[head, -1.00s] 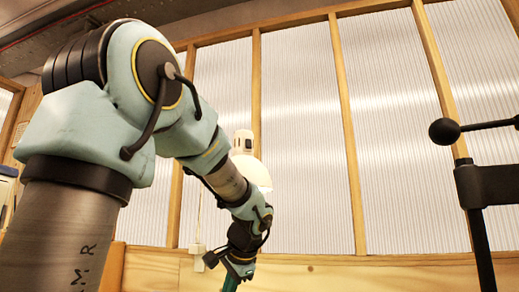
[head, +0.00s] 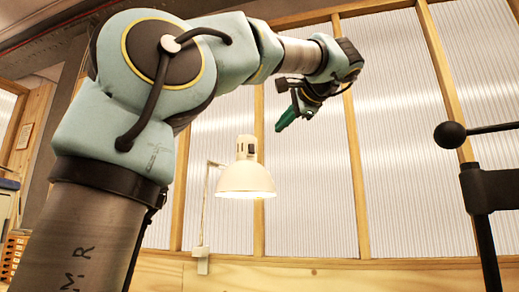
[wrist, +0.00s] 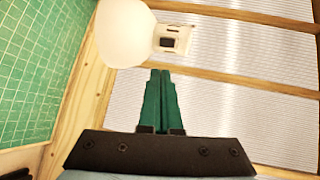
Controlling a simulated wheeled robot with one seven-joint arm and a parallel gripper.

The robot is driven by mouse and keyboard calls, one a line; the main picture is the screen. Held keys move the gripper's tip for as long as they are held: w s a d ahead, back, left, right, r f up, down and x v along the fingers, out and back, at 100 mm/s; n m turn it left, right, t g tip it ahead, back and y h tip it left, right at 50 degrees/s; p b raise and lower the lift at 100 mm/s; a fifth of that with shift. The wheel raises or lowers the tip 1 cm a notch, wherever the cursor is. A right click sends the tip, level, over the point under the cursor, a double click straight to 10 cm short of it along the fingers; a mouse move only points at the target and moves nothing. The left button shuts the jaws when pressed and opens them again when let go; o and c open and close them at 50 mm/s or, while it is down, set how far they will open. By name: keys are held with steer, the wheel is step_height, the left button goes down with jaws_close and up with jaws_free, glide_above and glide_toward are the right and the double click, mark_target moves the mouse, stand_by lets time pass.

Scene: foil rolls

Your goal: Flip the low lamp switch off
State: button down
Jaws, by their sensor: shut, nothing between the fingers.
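A white lamp (head: 246,180) with a bell-shaped shade hangs from a thin arm in front of the wall, its lower rim bright. A small white box (head: 202,266) sits low on the wood at the foot of the lamp's arm; I cannot tell whether it is the switch. My gripper (head: 280,127) is above and to the right of the lamp, apart from it, with green fingers pointing down-left. The fingers are shut and empty. In the wrist view the lamp shade (wrist: 124,32) lies beyond the shut fingertips (wrist: 160,74).
Ribbed translucent panels (head: 400,170) between wooden posts form the back wall, with a wooden rail (head: 330,277) below. A black stand with a ball-ended lever (head: 450,135) is at the right. The wrist view shows a green gridded surface (wrist: 40,60) at the left.

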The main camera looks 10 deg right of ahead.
mark_target(252, 149)
steer(key=p+x, duration=0.5)
steer(key=x, duration=0.9)
steer(key=shift+f, duration=0.25)
